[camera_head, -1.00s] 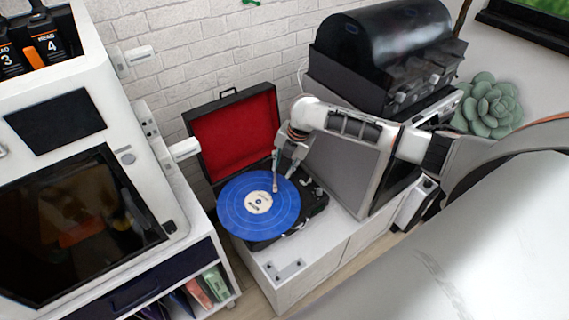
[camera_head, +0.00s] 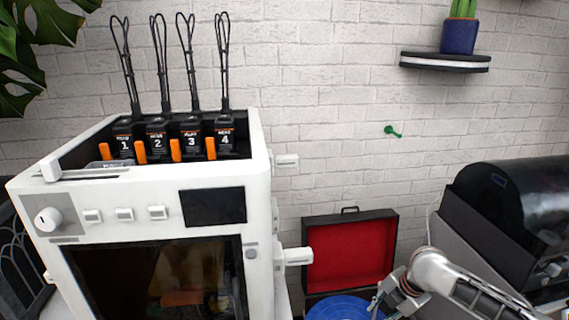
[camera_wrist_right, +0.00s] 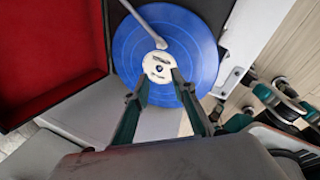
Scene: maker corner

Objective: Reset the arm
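The record player's open lid with red lining (camera_head: 348,254) stands against the wall in the head view. Below it the blue record (camera_head: 340,308) is cut off by the frame's bottom edge. In the right wrist view the record (camera_wrist_right: 195,35) shows with its cream label (camera_wrist_right: 158,66). The pale tonearm (camera_wrist_right: 146,25) lies across the record, its end close to the label. My right gripper (camera_wrist_right: 162,76) is open, its two fingers apart over the record and label; I cannot tell whether it touches anything. It also shows at the record's right in the head view (camera_head: 388,298). My left gripper is not in view.
A white printer (camera_head: 150,195) with several numbered heads fills the left. A dark domed machine (camera_head: 515,210) stands at the right. A shelf (camera_head: 445,61) with a potted cactus (camera_head: 460,30) hangs above. A small green object (camera_head: 392,131) is on the brick wall.

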